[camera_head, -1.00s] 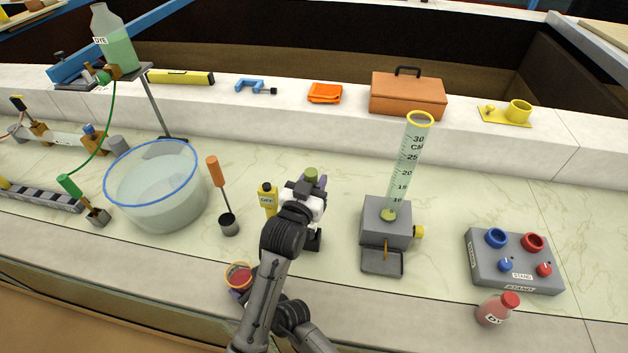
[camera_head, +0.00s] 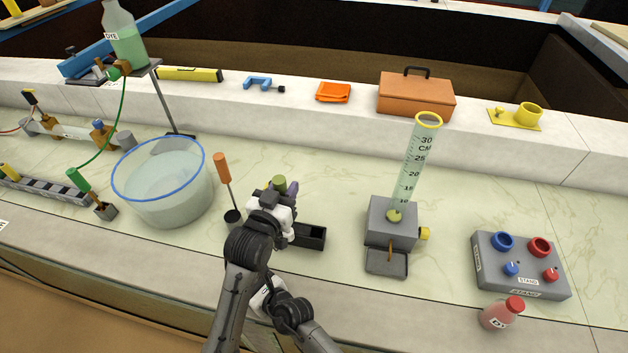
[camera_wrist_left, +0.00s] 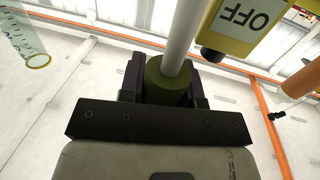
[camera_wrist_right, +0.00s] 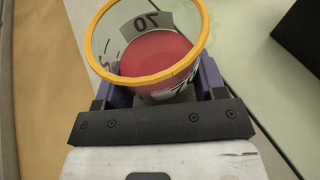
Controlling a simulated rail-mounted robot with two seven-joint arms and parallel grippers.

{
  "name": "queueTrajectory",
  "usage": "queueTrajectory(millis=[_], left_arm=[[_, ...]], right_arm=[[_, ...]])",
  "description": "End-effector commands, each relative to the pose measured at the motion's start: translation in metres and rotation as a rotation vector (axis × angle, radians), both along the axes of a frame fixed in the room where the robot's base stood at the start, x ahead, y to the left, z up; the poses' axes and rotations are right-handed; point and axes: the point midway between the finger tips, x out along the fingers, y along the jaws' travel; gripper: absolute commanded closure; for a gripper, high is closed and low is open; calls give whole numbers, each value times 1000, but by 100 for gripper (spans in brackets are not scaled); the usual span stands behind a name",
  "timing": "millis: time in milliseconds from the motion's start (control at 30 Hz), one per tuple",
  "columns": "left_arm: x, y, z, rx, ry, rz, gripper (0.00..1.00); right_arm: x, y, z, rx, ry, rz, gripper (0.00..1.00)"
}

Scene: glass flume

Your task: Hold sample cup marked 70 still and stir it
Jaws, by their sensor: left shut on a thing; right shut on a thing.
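The sample cup marked 70 (camera_wrist_right: 192,62) has an orange rim and red contents in the right wrist view. My right gripper (camera_wrist_right: 157,84) is shut around it. In the head view the cup and the right fingertips are hidden behind my left arm. My left gripper (camera_head: 283,187) is shut on the olive-green grip (camera_wrist_left: 167,82) of a stirrer. The left wrist view shows the stirrer's pale shaft (camera_wrist_left: 186,32) and its yellow body (camera_wrist_left: 240,28) labelled OFF. In the head view only the grip's top shows; the stirrer's lower end is hidden.
A black open holder (camera_head: 309,236) stands just right of my left gripper. An orange-handled tool (camera_head: 223,168) stands in a dark cup to the left, beside the large blue-rimmed basin (camera_head: 165,185). The measuring cylinder (camera_head: 412,165) stands right. The counter between holder and cylinder is clear.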

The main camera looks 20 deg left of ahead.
Motion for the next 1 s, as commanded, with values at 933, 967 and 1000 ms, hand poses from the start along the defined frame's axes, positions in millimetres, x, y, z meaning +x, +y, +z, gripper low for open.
queueTrajectory(millis=[933,967,1000], left_arm=[[-133,57,17,30,-3,-40,94],[-133,57,14,31,-3,-40,94],[-133,57,10,31,-2,-39,94]], right_arm=[[0,0,-1,-1,0,0,49],[0,0,0,-1,0,0,49],[0,0,0,-1,0,0,49]])
